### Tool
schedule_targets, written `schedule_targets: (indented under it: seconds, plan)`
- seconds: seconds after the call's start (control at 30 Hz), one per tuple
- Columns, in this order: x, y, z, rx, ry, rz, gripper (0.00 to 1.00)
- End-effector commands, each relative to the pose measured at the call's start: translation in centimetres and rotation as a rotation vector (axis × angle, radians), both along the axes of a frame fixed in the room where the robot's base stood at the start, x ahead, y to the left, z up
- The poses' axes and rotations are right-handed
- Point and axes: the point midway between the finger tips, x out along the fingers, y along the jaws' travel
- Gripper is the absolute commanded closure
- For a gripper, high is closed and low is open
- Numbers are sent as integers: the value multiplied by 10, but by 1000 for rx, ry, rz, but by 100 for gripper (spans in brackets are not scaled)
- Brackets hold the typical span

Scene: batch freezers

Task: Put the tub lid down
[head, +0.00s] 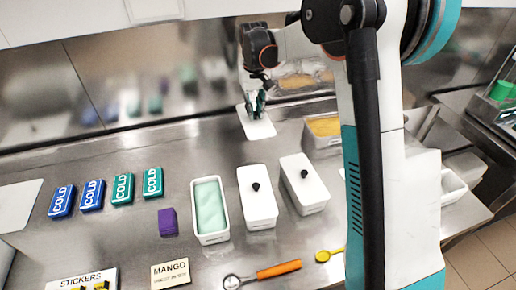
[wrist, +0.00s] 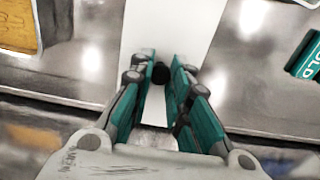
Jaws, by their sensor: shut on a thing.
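My gripper (head: 255,108) is shut on the black knob of a white tub lid (head: 259,128) near the back of the counter in the head view. In the wrist view the knob (wrist: 160,74) sits between the green fingers, and the flat white lid (wrist: 168,28) stretches out beyond them. Whether the lid touches the counter is hard to tell. An uncovered white tub with mint-green contents (head: 210,206) stands nearer the front. Right of it stand two white tubs with lids and black knobs, one in the middle (head: 258,205) and one further right (head: 305,186).
Blue cold packs (head: 62,202) and green cold packs (head: 122,189) lie at left, with a purple block (head: 168,222) nearby. A tub with yellow contents (head: 322,142) stands at back right. An orange-handled scoop (head: 278,269) and a mango card (head: 171,273) lie in front. Counter left of the lid is bare.

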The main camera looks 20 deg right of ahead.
Motion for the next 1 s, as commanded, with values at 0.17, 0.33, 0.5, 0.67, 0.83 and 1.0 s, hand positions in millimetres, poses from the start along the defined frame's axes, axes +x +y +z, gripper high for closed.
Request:
schedule_targets:
  seconds: [0.17, 0.33, 0.5, 0.67, 0.83, 1.0]
  plan:
    - [0, 0, -49, 0, 0, 0, 100]
    - [0, 0, -88, 0, 0, 0, 100]
    - [0, 0, -113, 0, 0, 0, 100]
    - [0, 0, -120, 0, 0, 0, 100]
    - [0, 0, -140, 0, 0, 0, 100]
    - [0, 0, -161, 0, 0, 0, 100]
